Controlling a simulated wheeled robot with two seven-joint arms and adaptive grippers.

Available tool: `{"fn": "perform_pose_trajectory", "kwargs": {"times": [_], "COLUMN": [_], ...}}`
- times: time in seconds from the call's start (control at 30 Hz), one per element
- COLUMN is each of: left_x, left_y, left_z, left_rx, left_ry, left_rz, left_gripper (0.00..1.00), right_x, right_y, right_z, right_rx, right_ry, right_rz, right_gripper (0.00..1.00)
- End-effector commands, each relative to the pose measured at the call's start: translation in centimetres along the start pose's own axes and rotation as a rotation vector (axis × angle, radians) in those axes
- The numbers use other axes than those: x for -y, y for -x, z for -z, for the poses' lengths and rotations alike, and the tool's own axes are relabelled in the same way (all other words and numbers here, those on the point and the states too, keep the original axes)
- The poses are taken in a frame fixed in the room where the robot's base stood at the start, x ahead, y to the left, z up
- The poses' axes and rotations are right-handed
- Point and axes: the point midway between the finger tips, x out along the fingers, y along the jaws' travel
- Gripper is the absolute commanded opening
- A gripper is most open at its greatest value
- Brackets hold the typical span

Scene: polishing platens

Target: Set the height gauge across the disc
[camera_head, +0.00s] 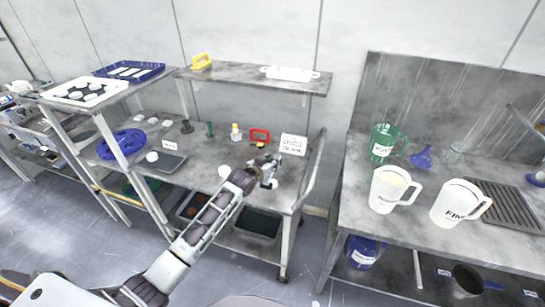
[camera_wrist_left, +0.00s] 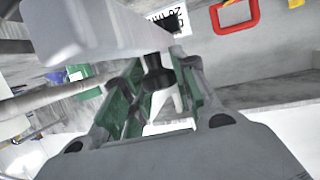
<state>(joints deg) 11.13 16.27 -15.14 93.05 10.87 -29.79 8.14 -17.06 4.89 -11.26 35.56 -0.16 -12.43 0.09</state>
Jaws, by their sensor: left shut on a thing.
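My left gripper (camera_head: 268,172) is over the right part of the middle grey bench, in front of a white card (camera_head: 293,145). In the left wrist view its green-lined fingers (camera_wrist_left: 155,105) are shut on a part with a dark collar and a pale stem (camera_wrist_left: 158,76). This looks like the height gauge, but its full shape is hidden by the fingers. A large pale grey block (camera_wrist_left: 95,32) is close to the wrist camera; I cannot tell if it belongs to the held thing. I cannot make out the disc for certain. My right gripper is out of view.
On the middle bench are a red frame (camera_head: 260,136), a yellow-capped bottle (camera_head: 236,132), a white round piece (camera_head: 223,171), a dark flat plate (camera_head: 165,161) and a blue ring-like object (camera_head: 120,145). A shelf (camera_head: 235,75) overhangs the back. White jugs (camera_head: 392,188) stand on the right bench.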

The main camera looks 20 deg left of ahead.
Motion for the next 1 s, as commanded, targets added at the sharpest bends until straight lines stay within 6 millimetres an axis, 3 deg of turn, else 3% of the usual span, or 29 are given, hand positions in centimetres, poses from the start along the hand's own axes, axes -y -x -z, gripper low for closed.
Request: {"fn": "perform_pose_trajectory", "kwargs": {"times": [0.23,1.0], "left_x": [0.8,0.7], "left_y": [-0.9,-1.1], "left_z": [0.8,0.5], "left_rx": [-0.005,-0.002], "left_ry": [-0.007,-0.010], "left_rz": [-0.019,-0.029], "left_gripper": [0.00,0.00], "right_x": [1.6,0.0], "right_y": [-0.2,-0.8], "right_z": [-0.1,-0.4], "right_rx": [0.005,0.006], "right_ry": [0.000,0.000], "right_rz": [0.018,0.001], "right_gripper": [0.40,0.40]}}
